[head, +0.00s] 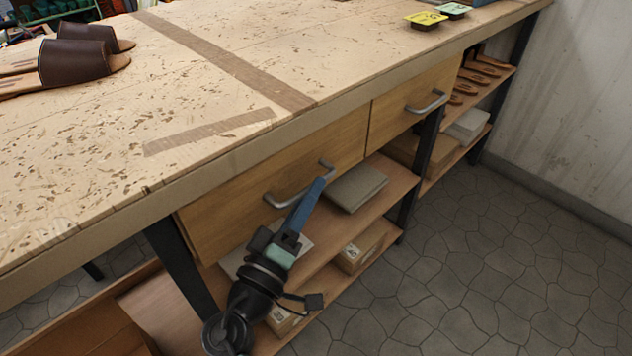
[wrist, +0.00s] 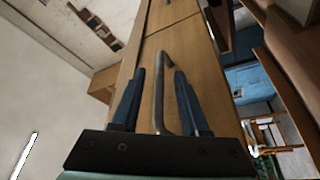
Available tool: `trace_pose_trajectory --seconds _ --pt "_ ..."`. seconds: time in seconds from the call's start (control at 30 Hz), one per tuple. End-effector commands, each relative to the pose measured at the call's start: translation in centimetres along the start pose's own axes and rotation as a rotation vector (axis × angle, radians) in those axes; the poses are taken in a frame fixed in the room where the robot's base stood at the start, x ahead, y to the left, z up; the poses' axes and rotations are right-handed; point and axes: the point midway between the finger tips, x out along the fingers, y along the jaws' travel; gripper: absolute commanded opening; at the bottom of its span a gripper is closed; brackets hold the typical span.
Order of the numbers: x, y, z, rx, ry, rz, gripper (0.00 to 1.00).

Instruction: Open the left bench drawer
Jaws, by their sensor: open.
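The left bench drawer (head: 226,218) has a plain wooden front under the bench top and looks shut, flush with the drawer beside it. Its grey bar handle (head: 282,203) is partly hidden behind my gripper (head: 318,182), which reaches up to it from below. In the wrist view, my gripper (wrist: 159,73) is open, with one blue finger on each side of the handle (wrist: 158,100). The handle shows between the fingers, and I see no finger clamped on it. Whether either finger touches it I cannot tell.
The right drawer (head: 408,116) is shut, with its own handle (head: 427,102). A lower shelf (head: 335,232) below holds a grey box (head: 356,186) and cardboard boxes. Dark bench legs (head: 182,268) stand close by. Brown sandals (head: 82,62) lie on the bench top (head: 200,85). The stone floor (head: 480,260) at right is clear.

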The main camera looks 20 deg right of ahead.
Motion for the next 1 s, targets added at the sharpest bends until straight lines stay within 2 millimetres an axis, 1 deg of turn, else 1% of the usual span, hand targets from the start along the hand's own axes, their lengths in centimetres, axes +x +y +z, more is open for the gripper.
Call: trace_pose_trajectory --seconds 0.03,0.2,0.33,0.57,0.6,0.67,0.8,0.83,1.0 --pt "0.9 0.1 0.1 0.0 -0.003 0.003 0.45" --pt "2.5 0.0 0.0 0.0 -0.002 0.001 0.45" --pt "2.9 0.0 0.1 0.0 -0.001 -0.001 0.45" --pt "2.9 0.0 0.1 0.0 -0.001 -0.001 0.45" --pt "2.9 0.0 0.1 0.0 -0.001 -0.001 0.37" --pt "2.9 0.0 0.0 0.0 -0.001 -0.001 0.27" --pt "2.9 0.0 0.0 0.0 -0.001 0.0 0.01" --pt "2.9 0.0 0.0 0.0 -0.001 -0.001 0.0" --pt "2.9 0.0 0.0 0.0 -0.001 0.0 0.0"
